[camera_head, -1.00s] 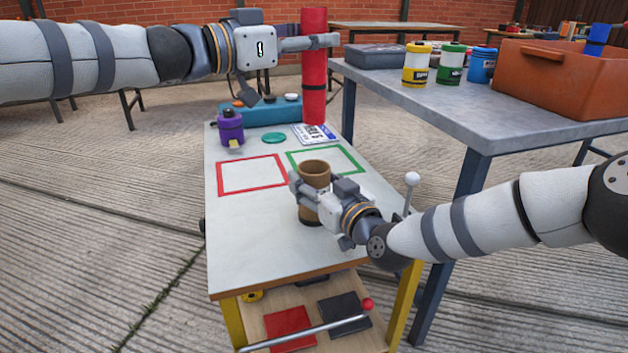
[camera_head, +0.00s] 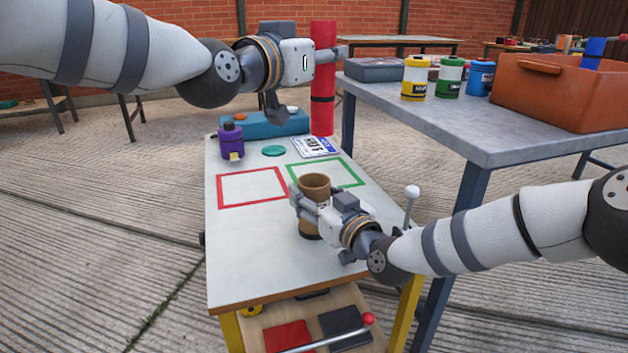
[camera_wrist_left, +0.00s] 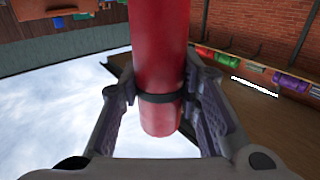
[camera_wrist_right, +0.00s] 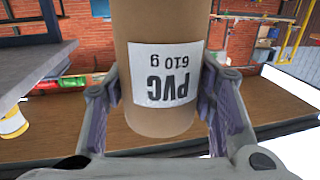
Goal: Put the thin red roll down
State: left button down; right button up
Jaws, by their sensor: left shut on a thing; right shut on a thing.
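The thin red roll (camera_head: 323,108) stands upright, a tall red cylinder with a dark band, at the far end of the small table in the head view. My left gripper (camera_head: 330,54) is shut on it; the left wrist view shows the red roll (camera_wrist_left: 160,60) between both fingers. Whether its lower end touches the table I cannot tell. My right gripper (camera_head: 308,196) is shut on a brown cylinder (camera_head: 314,184) at the table's middle. In the right wrist view this cylinder (camera_wrist_right: 165,118) bears a white label reading PVC 610 g.
The small table (camera_head: 250,265) has a red outlined square (camera_head: 219,192) and a green outlined square (camera_head: 359,176), both empty. A purple bottle (camera_head: 231,142), teal disc (camera_head: 273,151) and printed card (camera_head: 313,146) lie beyond. A grey table (camera_head: 440,112) with an orange crate (camera_head: 550,95) stands right.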

pick_arm(q)
jog(key=shift+n+t+y, duration=0.5)
jog(key=shift+n+y, duration=0.1)
jog(key=shift+y, duration=0.2)
jog(key=f, duration=0.1)
jog(key=a+f, duration=0.1)
jog(key=f, duration=0.2)
jog(key=shift+w+a+f, duration=0.1)
jog(key=shift+a+f, duration=0.05)
jog(key=shift+a, duration=0.1)
notch_tip(320, 180, down, 16)
jog(key=c, duration=1.2)
grip_release()
jog(key=shift+f, duration=0.1)
jog(key=v, duration=1.2)
